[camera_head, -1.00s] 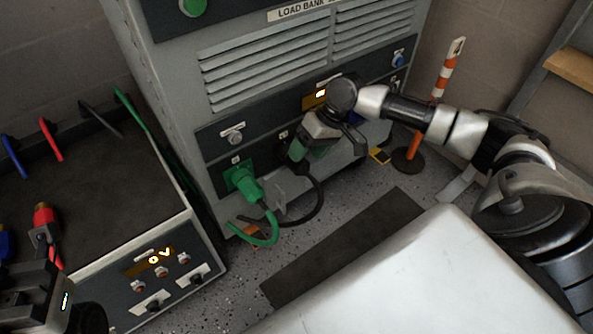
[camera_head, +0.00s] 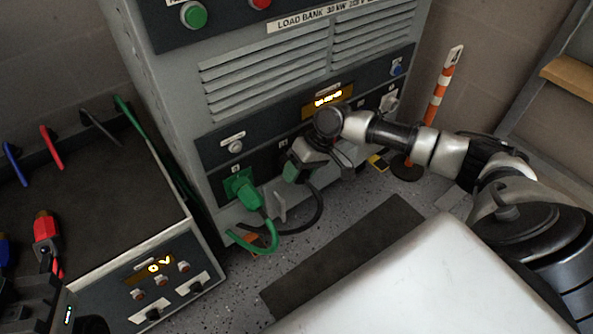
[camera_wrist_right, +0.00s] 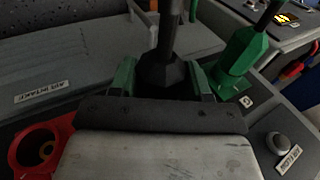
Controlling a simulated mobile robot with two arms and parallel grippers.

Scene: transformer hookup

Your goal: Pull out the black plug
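The black plug (camera_wrist_right: 163,70) stands between the two green-padded fingers of my right gripper (camera_wrist_right: 163,82) in the right wrist view, its cable running up. The fingers are spread, one on each side of it; firm contact does not show. Its lower end is hidden behind the gripper body. In the head view my right gripper (camera_head: 291,172) is at the load bank's lower panel and covers the plug. The black cable (camera_head: 320,207) loops down from there. My left gripper (camera_head: 48,268) is at the lower left edge, close to a red plug (camera_head: 45,228); its fingers are not clear.
A green plug (camera_head: 246,193) sits in the panel left of my right gripper, also near it in the wrist view (camera_wrist_right: 240,60). A red-ringed socket (camera_wrist_right: 40,150) is empty. The transformer box (camera_head: 160,275) stands left. A striped post (camera_head: 438,100) stands right.

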